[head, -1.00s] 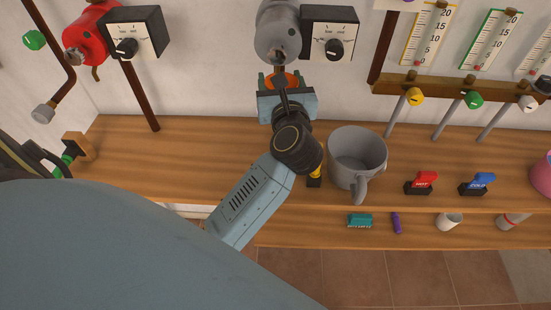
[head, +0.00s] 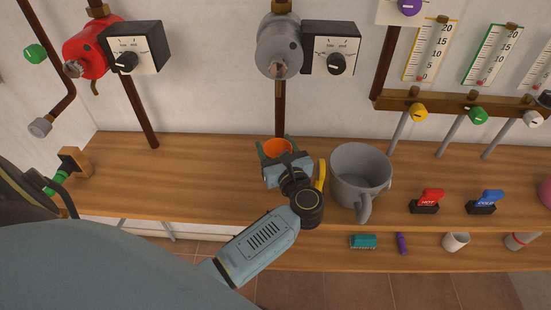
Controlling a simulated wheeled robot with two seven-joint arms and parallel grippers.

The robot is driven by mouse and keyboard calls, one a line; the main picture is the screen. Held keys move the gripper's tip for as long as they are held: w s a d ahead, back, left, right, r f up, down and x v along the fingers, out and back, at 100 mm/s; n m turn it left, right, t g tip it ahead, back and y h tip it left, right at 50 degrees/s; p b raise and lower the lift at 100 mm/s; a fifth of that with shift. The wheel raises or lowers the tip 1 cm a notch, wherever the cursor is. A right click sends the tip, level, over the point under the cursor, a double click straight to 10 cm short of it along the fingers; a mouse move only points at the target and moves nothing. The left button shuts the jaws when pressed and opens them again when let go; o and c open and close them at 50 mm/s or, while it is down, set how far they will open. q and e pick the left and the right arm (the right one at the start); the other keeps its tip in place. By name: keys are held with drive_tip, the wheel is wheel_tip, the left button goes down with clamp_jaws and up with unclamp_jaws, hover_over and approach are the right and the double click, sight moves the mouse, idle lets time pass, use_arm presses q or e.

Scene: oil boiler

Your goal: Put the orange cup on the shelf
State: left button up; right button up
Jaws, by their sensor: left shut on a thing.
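The orange cup (head: 277,147) is at the back of the wooden top shelf, below the grey boiler unit, left of the large grey mug. My left gripper (head: 275,152) is shut on the orange cup, with a green fingertip at each side of it. My gripper and wrist hide the cup's lower part, so I cannot tell whether it touches the wood. The upper shelf (head: 200,195) is a long wooden board, and a lower shelf (head: 400,255) runs below its front edge. My right gripper is not in view.
A large grey mug (head: 360,178) stands close right of my left wrist. Red (head: 427,200) and blue (head: 486,201) switches stand farther right. A white cup (head: 455,242) and small items are on the lower shelf.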

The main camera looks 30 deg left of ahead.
sight(274, 154)
use_arm(q)
drive_tip(key=shift+f+b, duration=0.3)
drive_tip(key=shift+f, duration=1.55)
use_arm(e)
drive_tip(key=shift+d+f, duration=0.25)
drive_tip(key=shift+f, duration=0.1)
use_arm(q)
drive_tip(key=shift+f, duration=0.2)
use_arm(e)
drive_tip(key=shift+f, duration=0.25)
use_arm(q)
drive_tip(key=o, duration=0.7)
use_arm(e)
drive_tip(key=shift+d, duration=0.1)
use_arm(q)
drive_tip(key=shift+r, duration=0.1)
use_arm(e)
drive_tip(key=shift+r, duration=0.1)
